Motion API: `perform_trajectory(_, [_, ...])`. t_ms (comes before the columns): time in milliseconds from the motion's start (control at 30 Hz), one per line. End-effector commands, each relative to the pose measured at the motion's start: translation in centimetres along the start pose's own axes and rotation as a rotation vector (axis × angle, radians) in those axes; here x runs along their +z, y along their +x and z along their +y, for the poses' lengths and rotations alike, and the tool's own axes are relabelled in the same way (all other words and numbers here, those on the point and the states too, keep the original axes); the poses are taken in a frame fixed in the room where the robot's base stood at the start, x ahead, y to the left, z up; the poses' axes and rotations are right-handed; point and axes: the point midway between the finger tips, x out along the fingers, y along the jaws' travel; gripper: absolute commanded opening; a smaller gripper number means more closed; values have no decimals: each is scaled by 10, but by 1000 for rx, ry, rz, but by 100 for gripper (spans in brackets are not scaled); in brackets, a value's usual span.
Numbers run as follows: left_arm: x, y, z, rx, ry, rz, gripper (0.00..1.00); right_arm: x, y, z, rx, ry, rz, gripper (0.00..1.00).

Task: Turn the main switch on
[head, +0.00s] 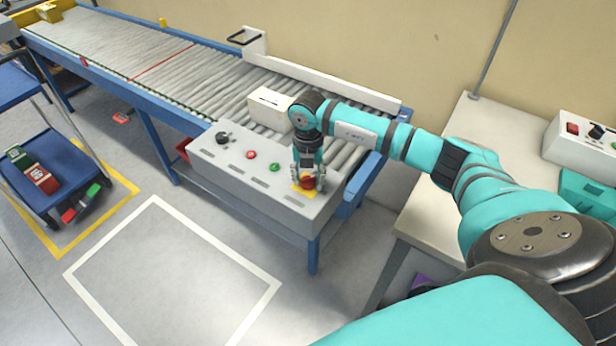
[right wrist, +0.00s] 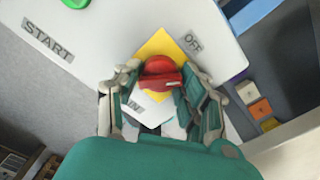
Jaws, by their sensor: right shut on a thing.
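The main switch is a red rotary knob (head: 308,182) on a yellow plate at the right end of the light grey control panel (head: 215,160). In the right wrist view the knob (right wrist: 160,68) sits on the yellow plate (right wrist: 160,45), between an OFF label (right wrist: 193,43) and a second label (right wrist: 133,104) that is hard to read. My right gripper (head: 307,177) reaches down from above and is shut on the red knob; its fingers (right wrist: 158,88) stand on both sides of it. The fingers partly hide the plate. My left gripper is not in view.
The panel also carries a black knob (head: 222,138), a red button (head: 251,154) and a green button (head: 275,167). A roller conveyor (head: 130,60) runs behind it, with a white box (head: 268,106) near its end. A blue cart (head: 45,170) stands left; the marked floor is clear.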

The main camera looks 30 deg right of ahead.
Motion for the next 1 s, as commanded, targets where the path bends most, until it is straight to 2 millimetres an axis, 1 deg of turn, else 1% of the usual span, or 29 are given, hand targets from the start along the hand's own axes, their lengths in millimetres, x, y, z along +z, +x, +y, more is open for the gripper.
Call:
perform_trajectory(600, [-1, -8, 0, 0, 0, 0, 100, 1, -2, 0, 1, 578, -2, 9])
perform_trajectory(800, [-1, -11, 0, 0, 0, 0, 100, 1, -2, 0, 2, 734, -3, 9])
perform_trajectory(1000, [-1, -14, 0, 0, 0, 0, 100, 1, -2, 0, 3, 847, -3, 9])
